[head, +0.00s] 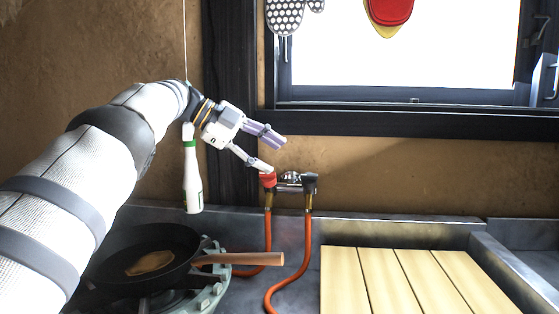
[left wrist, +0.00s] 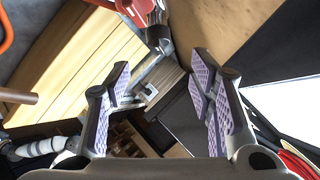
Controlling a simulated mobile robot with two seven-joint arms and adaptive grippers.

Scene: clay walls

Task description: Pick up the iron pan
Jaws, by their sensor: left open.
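The iron pan (head: 190,243) is a black pan with a wooden handle (head: 240,258) pointing right. It sits on the round stove at the lower left of the head view, with a brown flat piece (head: 150,262) inside. My left arm hides part of its left side. My left gripper (head: 269,152) is open and empty, above and beyond the handle, near the tap valve. In the left wrist view the open fingers (left wrist: 160,88) have nothing between them that they touch. A brown rod end at that view's left edge (left wrist: 18,95) looks like the pan handle. My right gripper is not seen.
A tap valve (head: 290,182) with orange hoses (head: 307,235) stands just below the left gripper. A white-and-green bottle-like thing (head: 192,180) hangs by my left wrist. A slatted wooden board (head: 400,280) lies right. The window (head: 400,104) is behind.

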